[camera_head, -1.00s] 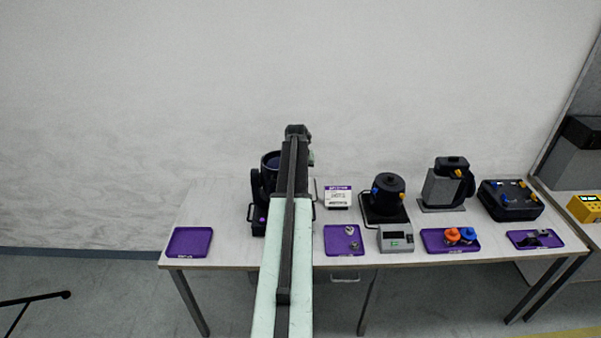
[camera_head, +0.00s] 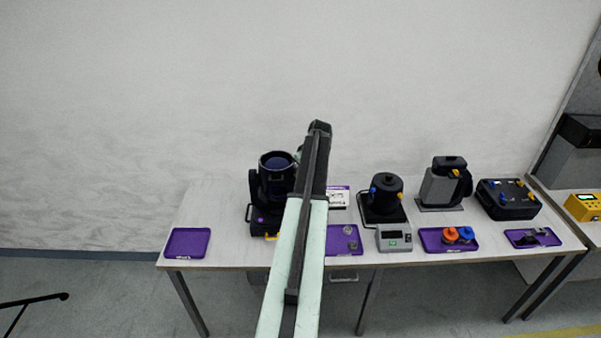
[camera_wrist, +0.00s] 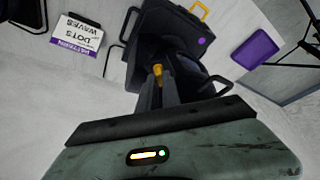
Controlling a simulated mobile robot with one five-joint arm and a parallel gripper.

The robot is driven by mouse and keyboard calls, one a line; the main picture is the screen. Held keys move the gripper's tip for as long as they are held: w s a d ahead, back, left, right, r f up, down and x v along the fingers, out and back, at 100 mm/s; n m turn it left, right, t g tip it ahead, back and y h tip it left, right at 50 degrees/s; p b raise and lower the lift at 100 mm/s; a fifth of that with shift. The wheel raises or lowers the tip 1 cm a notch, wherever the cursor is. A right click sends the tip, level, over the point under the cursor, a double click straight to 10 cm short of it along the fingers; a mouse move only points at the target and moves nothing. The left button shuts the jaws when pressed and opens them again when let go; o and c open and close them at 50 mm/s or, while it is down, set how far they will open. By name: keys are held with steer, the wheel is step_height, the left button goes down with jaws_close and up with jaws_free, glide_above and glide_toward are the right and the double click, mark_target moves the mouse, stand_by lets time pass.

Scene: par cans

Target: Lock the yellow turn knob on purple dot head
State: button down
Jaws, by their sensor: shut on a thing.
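The purple dot head (camera_head: 276,178) is a black moving-head lamp at the left of the table. A purple dot (camera_wrist: 201,41) marks its base in the wrist view. A yellow turn knob (camera_wrist: 157,69) sits between my gripper's fingertips (camera_wrist: 157,84) in the wrist view, at the side of the black head. My gripper is shut on this knob, and the fingers hide part of it. In the head view my arm covers the right side of the head, and the knob and fingertips are hidden. The knob's lock position cannot be told.
A yellow part (camera_head: 270,237) shows at the front of the base. A printed card (camera_wrist: 77,34) stands beside the head. An empty purple tray (camera_head: 187,242) lies at the left. Another tray (camera_head: 331,248) holds small parts. A black pot (camera_head: 387,196) and other equipment stand further right.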

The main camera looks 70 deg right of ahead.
steer(key=shift+d+n+y, duration=0.1)
steer(key=shift+n+y, duration=0.4)
steer(key=shift+n, duration=0.7)
steer(key=c, duration=1.5)
jaws_free()
steer(key=shift+c, duration=0.2)
steer(key=p+v, duration=0.7)
steer(key=shift+s+r, duration=0.25)
steer(key=shift+r, duration=0.05)
